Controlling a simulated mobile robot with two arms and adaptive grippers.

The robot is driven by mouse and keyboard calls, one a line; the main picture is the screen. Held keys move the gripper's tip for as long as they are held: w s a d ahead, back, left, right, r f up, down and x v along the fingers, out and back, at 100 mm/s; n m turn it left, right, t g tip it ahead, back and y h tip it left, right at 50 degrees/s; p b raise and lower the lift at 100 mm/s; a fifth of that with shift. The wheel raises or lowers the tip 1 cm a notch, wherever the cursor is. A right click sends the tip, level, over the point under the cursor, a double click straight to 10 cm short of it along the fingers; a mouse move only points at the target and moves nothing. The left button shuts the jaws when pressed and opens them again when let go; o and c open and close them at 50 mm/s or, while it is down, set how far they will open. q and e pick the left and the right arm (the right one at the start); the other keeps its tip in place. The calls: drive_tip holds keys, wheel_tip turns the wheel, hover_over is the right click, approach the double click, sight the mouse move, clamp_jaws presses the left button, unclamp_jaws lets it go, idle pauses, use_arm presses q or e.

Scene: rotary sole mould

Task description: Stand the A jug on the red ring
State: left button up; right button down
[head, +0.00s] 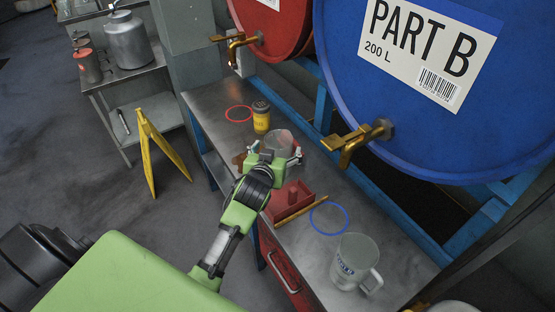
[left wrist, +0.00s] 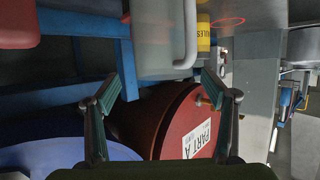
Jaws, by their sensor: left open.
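A clear jug (head: 280,143) stands on the metal bench, its label not readable. In the left wrist view the jug (left wrist: 152,40) fills the top, with its handle at its right. My left gripper (head: 274,153) is open at the near side of this jug, its fingers spread; whether they touch it I cannot tell. The red ring (head: 239,114) lies flat and empty on the bench, beyond and left of the jug. My right gripper is not in view.
A yellow can (head: 261,118) stands between the jug and the red ring. A red tray (head: 286,197) with a stick and an empty blue ring (head: 329,218) lie nearer. Brass taps (head: 357,143) of the red drum (head: 272,28) and blue drum (head: 430,120) overhang the bench.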

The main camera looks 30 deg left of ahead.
sight(281, 139)
use_arm(q)
drive_tip(key=x, duration=0.3)
drive_tip(key=p+x, duration=0.1)
drive_tip(key=x, duration=0.1)
drive_tip(key=shift+s+a+f, duration=0.15)
drive_tip(key=shift+a+f, duration=0.1)
drive_tip(key=shift+c, duration=0.7)
drive_tip(key=c, duration=1.6)
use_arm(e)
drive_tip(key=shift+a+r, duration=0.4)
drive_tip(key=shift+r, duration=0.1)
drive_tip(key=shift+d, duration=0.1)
